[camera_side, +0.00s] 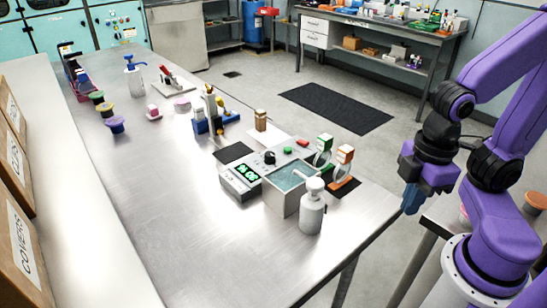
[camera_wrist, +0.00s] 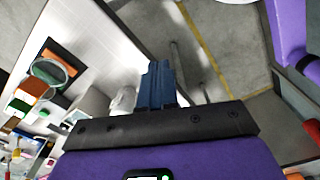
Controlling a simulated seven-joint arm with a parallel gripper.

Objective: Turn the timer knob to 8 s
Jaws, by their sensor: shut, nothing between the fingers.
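The timer knob (camera_side: 269,157) is a small black knob on top of the grey bath unit (camera_side: 262,182), near the table's right end. The unit's front display (camera_side: 245,172) shows green digits too small to read. A green button (camera_side: 287,150) sits to the right of the knob. The knob's pointer direction cannot be made out. My gripper (camera_side: 412,200) is shut and empty, with blue fingers pointing down, past the table's right edge and well apart from the knob. The blue fingers (camera_wrist: 158,85) also show in the wrist view; the knob cannot be made out there.
A white pump bottle (camera_side: 312,208) stands in front of the bath. A wooden block (camera_side: 261,120) and blue holder (camera_side: 200,123) are behind. The table's (camera_side: 170,225) left front is clear.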

